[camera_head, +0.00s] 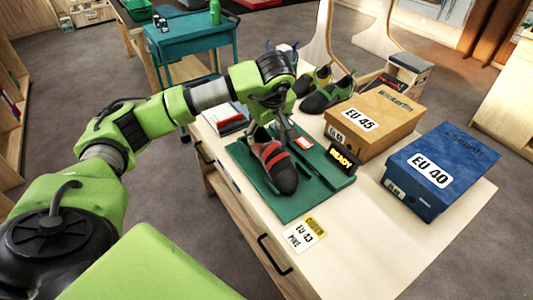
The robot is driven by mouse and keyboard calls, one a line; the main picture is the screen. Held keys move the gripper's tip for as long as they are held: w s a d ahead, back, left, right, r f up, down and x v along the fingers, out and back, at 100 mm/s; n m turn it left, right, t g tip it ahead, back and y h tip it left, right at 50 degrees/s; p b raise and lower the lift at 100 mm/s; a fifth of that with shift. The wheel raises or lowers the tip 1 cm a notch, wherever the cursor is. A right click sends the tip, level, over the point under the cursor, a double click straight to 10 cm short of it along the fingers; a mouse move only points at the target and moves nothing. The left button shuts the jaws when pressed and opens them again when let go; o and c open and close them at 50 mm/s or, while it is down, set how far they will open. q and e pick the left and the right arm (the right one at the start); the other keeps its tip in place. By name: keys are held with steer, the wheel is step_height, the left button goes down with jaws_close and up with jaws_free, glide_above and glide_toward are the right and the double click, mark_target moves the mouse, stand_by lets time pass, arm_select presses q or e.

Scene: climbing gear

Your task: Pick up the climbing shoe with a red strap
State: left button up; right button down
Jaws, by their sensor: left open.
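The climbing shoe with a red strap (278,168) is dark grey and red. It lies on a green mat (292,205) on the light wooden table, toe toward the front. My left gripper (282,136) points down over the heel end of the shoe. Its fingers are open, and they partly hide the back of the shoe. I cannot tell whether the fingers touch it. My right gripper is not in view.
An EU 45 box (375,118) and a blue EU 40 box (440,165) stand to the right. A black READY sign (341,159) stands by the mat. Behind are a green-trimmed shoe (328,95) and other shoes. A label card (305,234) lies in front.

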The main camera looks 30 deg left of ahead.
mark_target(267, 143)
arm_select(q)
steer(key=b+x, duration=0.4)
steer(key=x, duration=0.4)
steer(key=shift+f+b, duration=0.1)
steer(key=shift+b, duration=0.3)
steer(key=shift+f, duration=0.3)
steer(key=b+x, duration=0.3)
steer(key=x, duration=0.1)
steer(key=shift+a+f+b, duration=0.1)
steer(key=shift+f+b, duration=0.3)
steer(key=shift+r, duration=0.1)
steer(key=c, duration=1.4)
